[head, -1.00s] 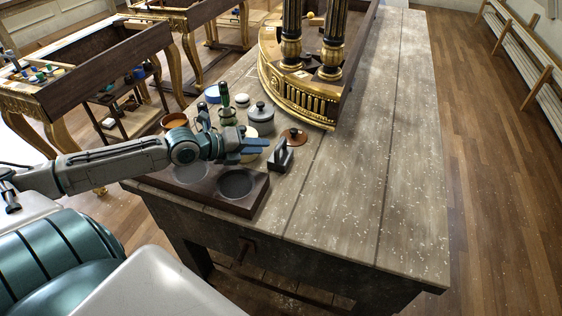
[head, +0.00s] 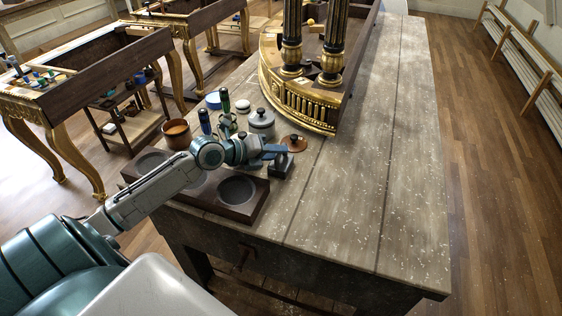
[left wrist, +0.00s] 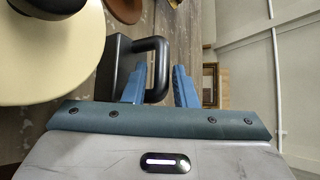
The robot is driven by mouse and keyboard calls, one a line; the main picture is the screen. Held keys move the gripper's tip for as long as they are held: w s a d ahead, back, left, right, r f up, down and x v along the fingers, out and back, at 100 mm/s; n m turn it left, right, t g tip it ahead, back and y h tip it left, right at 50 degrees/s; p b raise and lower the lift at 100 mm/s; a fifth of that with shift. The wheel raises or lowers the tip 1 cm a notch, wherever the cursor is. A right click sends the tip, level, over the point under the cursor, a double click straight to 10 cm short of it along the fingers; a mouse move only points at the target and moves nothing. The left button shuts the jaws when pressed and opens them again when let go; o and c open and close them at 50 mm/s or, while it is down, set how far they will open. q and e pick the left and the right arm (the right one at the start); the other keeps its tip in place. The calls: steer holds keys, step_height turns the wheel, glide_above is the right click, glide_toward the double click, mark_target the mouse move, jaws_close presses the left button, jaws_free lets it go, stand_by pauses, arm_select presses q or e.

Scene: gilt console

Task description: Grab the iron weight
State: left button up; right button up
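The iron weight (head: 280,171) is a dark block with a loop handle on the worktable, right of the wooden block with round recesses. In the left wrist view its black handle (left wrist: 159,68) stands between my blue fingers. My left gripper (head: 277,153) is open at the weight, one finger appearing inside the handle loop and the other outside it, with a gap on the outer side. In the head view the fingers partly cover the handle. My right gripper is not in view.
The wooden block (head: 244,212) lies just left of the weight. A copper-coloured lid (head: 294,144), a grey lidded pot (head: 261,122) and a brown cup (head: 177,134) stand behind. A cream disc (left wrist: 70,60) is close in the wrist view. The table's right side is clear.

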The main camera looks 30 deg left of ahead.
arm_select(q)
steer(key=shift+x, duration=0.75)
steer(key=shift+d, duration=0.1)
jaws_close()
stand_by(0.8)
steer(key=shift+r, duration=0.1)
